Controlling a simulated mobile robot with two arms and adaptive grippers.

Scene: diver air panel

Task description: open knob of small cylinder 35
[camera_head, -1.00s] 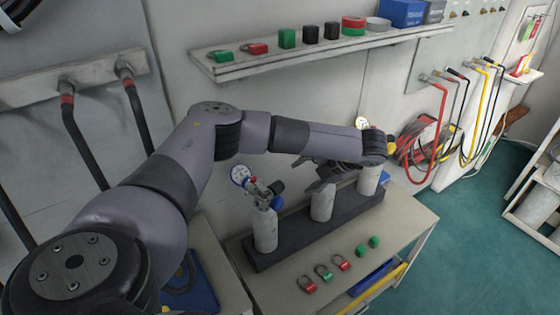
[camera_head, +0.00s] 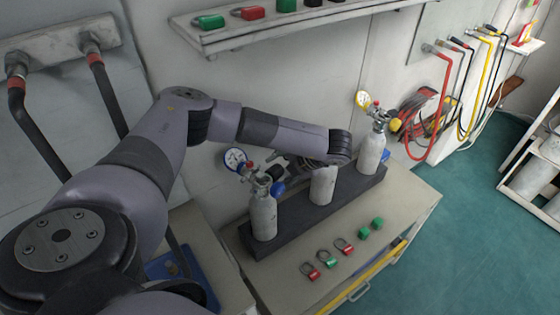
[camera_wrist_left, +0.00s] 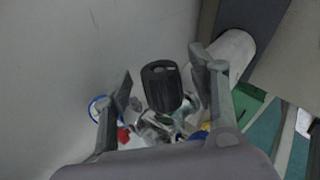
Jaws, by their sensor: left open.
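Three small pale cylinders stand in a dark holder (camera_head: 250,243); I cannot read any number on them. The left cylinder (camera_head: 263,217) has a blue-rimmed gauge and blue knob (camera_head: 277,189). The right cylinder (camera_head: 371,153) has a yellow gauge and yellow knob (camera_head: 395,125). The middle cylinder (camera_head: 322,186) has its top hidden behind my left arm. My left gripper (camera_head: 284,166) is beside the middle cylinder's top. In the left wrist view, a black ribbed knob (camera_wrist_left: 161,86) is between the open fingers of my left gripper (camera_wrist_left: 162,75), with gaps on both sides.
A shelf (camera_head: 235,40) with small items is on the wall above. Hoses (camera_head: 440,105) hang at the right.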

